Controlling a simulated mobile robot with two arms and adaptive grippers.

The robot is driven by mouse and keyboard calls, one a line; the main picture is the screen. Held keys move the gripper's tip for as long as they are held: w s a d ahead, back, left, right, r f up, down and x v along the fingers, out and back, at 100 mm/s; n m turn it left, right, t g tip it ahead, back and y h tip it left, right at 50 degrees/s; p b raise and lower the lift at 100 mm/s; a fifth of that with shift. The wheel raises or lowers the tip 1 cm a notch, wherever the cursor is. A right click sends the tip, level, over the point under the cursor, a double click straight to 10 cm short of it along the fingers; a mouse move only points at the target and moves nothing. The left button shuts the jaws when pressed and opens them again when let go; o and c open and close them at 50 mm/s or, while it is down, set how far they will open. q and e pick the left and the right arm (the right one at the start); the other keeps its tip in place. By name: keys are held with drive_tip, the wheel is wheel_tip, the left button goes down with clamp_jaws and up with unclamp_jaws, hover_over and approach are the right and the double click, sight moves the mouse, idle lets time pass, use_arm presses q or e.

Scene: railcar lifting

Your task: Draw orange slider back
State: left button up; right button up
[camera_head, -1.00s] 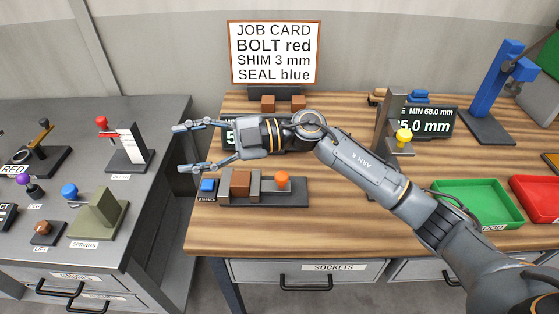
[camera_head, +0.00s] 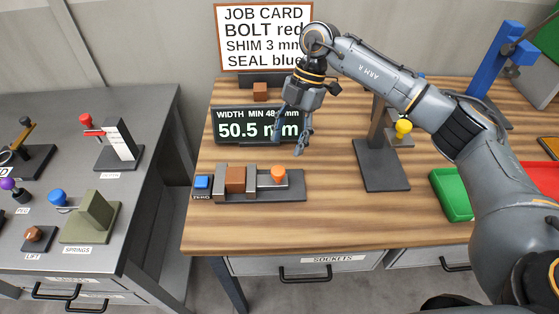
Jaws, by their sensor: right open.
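The orange slider knob (camera_head: 278,174) stands on the right part of a low dark grey gauge (camera_head: 290,194) near the front of the wooden bench. A brown block (camera_head: 236,179) sits between the gauge's grey jaws, left of the knob. My right gripper (camera_head: 288,145) points down, open and empty, its fingertips just above and behind the knob in the picture, apparently apart from it. The arm comes in from the right. The display behind (camera_head: 230,129) reads 50.5 mm and is partly covered by my fingers. My left gripper is not in view.
A blue button (camera_head: 202,182) marked ZERO is at the gauge's left end. A dark stand with a yellow knob (camera_head: 403,129) is to the right, then a green tray (camera_head: 452,195). A job card (camera_head: 262,40) stands behind. Bench wood in front of the gauge is clear.

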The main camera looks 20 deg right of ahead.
sight(278, 170)
drive_tip(key=p+x, duration=0.1)
drive_tip(key=x, duration=0.7)
drive_tip(key=shift+p, duration=0.3)
drive_tip(key=shift+c, duration=0.4)
clamp_jaws()
